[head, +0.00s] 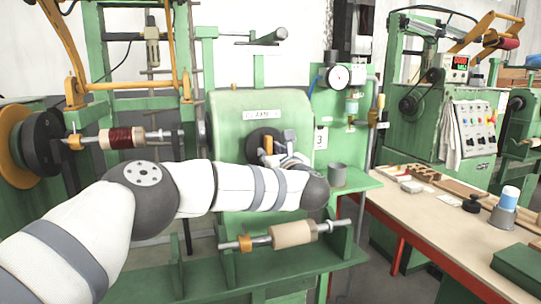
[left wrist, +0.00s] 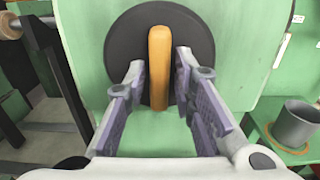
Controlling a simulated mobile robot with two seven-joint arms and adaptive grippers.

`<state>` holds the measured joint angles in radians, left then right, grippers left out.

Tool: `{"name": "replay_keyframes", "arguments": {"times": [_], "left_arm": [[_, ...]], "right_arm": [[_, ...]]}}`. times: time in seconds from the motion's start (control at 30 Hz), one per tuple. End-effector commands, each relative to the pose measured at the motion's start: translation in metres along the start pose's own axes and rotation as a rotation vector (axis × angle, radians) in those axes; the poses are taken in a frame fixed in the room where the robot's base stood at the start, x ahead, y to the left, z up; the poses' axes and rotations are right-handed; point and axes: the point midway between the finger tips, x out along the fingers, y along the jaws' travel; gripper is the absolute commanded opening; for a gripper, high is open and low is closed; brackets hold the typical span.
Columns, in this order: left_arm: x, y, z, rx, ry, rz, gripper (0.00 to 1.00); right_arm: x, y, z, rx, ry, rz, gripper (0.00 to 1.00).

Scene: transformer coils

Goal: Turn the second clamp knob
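A black round disc with an upright orange bar handle, the clamp knob (left wrist: 159,68), is on the front of the green machine housing. It also shows in the head view (head: 268,145), partly hidden by my gripper. I cannot tell whether this is the second knob. My left gripper (left wrist: 160,66) is open, with one finger on each side of the orange bar. A gap shows between the bar and each finger, so it is not gripped. In the head view my left gripper (head: 281,148) is in front of the disc. My right gripper is not in view.
A grey cup (head: 338,174) stands on a green shelf right of my gripper. A bar with a tan spool (head: 292,233) lies below my left arm. A dark red coil (head: 122,138) is on a shaft at left. A workbench (head: 412,209) with parts is at right.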

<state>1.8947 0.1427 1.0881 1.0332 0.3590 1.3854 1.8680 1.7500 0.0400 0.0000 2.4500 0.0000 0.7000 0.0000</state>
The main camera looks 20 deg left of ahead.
Motion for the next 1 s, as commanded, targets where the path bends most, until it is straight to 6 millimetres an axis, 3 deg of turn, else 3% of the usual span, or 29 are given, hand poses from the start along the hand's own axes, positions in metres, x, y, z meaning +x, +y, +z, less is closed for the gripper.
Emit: {"name": "replay_keyframes", "arguments": {"times": [0.37,0.73,0.83,1.0], "left_arm": [[-0.006,0.000,-0.001,0.003,0.003,-0.001,0.35],[-0.097,-0.001,0.000,0.002,0.002,-0.004,0.35],[-0.112,-0.001,-0.001,0.003,0.002,-0.002,0.35],[-0.121,0.000,0.000,0.002,0.001,0.000,0.35]], "right_arm": [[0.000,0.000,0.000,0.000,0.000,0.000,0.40],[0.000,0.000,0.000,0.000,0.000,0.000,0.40],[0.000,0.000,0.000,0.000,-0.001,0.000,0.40],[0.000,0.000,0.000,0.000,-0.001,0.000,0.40]]}}
